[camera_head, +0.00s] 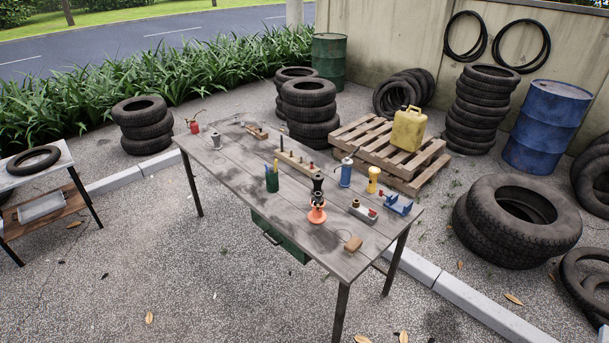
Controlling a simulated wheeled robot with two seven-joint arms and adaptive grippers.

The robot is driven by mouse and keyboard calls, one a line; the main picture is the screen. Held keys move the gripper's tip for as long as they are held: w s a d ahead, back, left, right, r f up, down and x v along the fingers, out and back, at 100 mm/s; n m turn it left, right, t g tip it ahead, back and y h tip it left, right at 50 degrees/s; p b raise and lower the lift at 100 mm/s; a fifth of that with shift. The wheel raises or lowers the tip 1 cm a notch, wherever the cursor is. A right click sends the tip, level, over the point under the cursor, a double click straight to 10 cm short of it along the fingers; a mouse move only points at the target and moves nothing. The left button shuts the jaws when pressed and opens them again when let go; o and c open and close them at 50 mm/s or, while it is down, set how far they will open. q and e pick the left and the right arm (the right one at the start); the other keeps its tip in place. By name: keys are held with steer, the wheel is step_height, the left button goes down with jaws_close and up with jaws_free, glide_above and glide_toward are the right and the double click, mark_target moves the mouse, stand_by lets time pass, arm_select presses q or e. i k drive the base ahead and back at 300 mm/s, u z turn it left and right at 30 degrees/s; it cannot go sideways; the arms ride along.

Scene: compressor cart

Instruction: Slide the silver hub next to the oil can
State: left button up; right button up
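A small silver piece with a dark top, which looks like the silver hub (216,141), stands on the grey wooden table (240,165) near its far left end. A red oil can (194,126) with a long thin spout stands at the left corner, to the left of and slightly behind the hub. A gap of bare table shows between them. Neither of my grippers is in view.
A green cup with pens (271,178), a wooden block with pegs (297,162), a blue bottle (346,172), a yellow bottle (373,180) and an orange-based black tool (317,212) stand farther right. The table between hub and cup is mostly clear.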

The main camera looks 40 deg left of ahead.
mark_target(216, 136)
steer(key=i, duration=1.8)
steer(key=u, duration=2.25)
